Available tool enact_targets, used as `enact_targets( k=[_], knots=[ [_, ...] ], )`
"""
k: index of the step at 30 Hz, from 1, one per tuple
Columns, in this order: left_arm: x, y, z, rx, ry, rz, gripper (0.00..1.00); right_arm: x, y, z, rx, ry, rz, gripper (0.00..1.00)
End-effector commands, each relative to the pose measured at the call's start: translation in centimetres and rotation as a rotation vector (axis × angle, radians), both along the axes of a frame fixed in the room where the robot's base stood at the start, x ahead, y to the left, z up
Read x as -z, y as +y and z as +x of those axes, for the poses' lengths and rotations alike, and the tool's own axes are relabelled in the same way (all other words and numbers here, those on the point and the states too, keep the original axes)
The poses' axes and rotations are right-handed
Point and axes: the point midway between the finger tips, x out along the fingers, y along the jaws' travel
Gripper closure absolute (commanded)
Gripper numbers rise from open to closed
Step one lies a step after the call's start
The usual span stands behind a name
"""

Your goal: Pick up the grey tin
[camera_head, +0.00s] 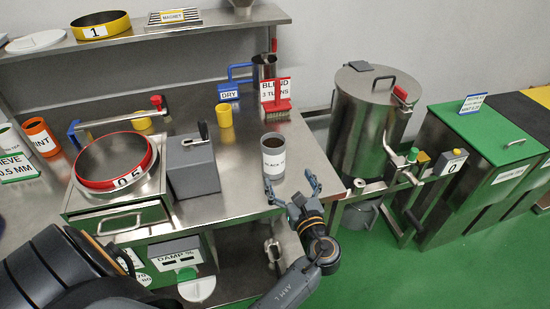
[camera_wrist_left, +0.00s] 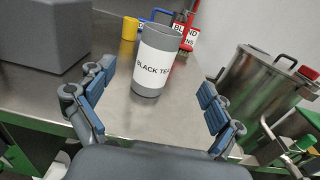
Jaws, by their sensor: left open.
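The grey tin (camera_head: 273,143) stands upright near the front edge of the steel bench, with a white label reading BLACK TEA and dark contents inside. In the left wrist view the tin (camera_wrist_left: 150,89) stands ahead, between the lines of the two fingers. My left gripper (camera_head: 291,182) is open and empty at the bench's front edge, just in front of the tin. Its blue-padded fingers (camera_wrist_left: 157,97) are spread wide in the wrist view, apart from the tin. My right gripper is not in view.
A grey box (camera_head: 191,167) stands left of the tin, beside a red-rimmed sieve (camera_head: 150,160). A yellow cup (camera_head: 224,115) and a red BLEND sign (camera_head: 275,93) stand behind. A steel drum (camera_head: 368,120) is at the right, past the bench's edge.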

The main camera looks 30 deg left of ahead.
Motion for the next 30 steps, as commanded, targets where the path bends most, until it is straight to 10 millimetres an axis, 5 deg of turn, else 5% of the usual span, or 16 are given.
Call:
enact_targets(
  k=[9, 30],
  knots=[
    [0.2, 4.8, 3.8, -0.002, -0.003, 0.001, 0.08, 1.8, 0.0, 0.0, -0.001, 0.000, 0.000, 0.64],
    [0.5, 10.1, 8.3, -0.001, -0.002, -0.003, 0.08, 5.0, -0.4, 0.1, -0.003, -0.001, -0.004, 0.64]
  ],
)
